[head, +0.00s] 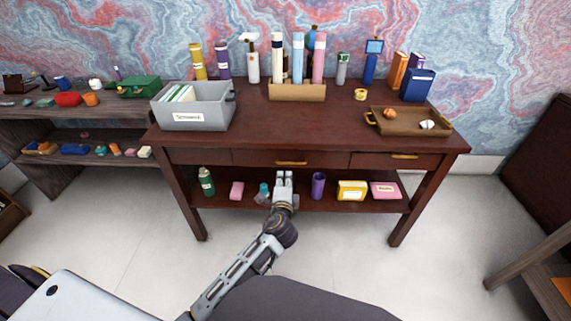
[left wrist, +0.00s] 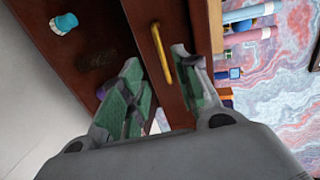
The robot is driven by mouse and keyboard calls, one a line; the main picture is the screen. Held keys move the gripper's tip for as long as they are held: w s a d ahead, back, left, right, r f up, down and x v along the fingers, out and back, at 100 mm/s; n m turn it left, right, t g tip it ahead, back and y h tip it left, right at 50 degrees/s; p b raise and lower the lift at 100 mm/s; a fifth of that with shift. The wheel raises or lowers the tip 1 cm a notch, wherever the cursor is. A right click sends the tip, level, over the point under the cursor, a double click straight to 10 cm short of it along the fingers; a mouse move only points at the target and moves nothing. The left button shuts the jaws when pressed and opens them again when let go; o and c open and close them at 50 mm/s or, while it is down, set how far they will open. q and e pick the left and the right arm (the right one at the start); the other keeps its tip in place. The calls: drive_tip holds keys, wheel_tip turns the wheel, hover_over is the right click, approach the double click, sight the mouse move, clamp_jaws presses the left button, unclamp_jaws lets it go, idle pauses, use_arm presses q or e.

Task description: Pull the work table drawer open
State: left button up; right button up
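The dark red-brown work table (head: 330,120) has a row of drawer fronts under its top. The middle drawer (head: 255,158) looks shut, with a brass bar handle (head: 291,162). My left gripper (head: 284,175) is just below and in front of that handle. In the left wrist view the gripper (left wrist: 157,62) is open, its green-padded fingers apart. The handle (left wrist: 161,55) appears between the fingertips, in front of the drawer face (left wrist: 152,12). I cannot tell whether either finger touches it. Nothing is held. My right gripper is not in view.
A lower shelf holds a green bottle (head: 206,181), a purple cylinder (head: 318,185) and a yellow box (head: 352,190). A grey bin (head: 215,115) and a wooden tray (head: 400,125) stand on top. The floor in front is clear apart from my body.

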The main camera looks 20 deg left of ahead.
use_arm(q)
approach(285, 163)
drive_tip(key=shift+w, duration=0.8)
drive_tip(key=shift+f+b+x, duration=0.2)
drive_tip(key=shift+b+x, duration=0.4)
drive_tip(key=shift+x, duration=1.5)
drive_tip(key=shift+f+b+x, duration=0.15)
drive_tip(key=shift+b+x, duration=0.45)
drive_tip(key=shift+x, duration=1.5)
drive_tip(key=shift+w+a, duration=0.2)
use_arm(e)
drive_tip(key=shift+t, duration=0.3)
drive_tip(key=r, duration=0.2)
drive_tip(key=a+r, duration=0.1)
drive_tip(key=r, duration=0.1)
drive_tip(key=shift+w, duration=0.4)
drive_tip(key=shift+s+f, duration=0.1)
use_arm(q)
clamp_jaws()
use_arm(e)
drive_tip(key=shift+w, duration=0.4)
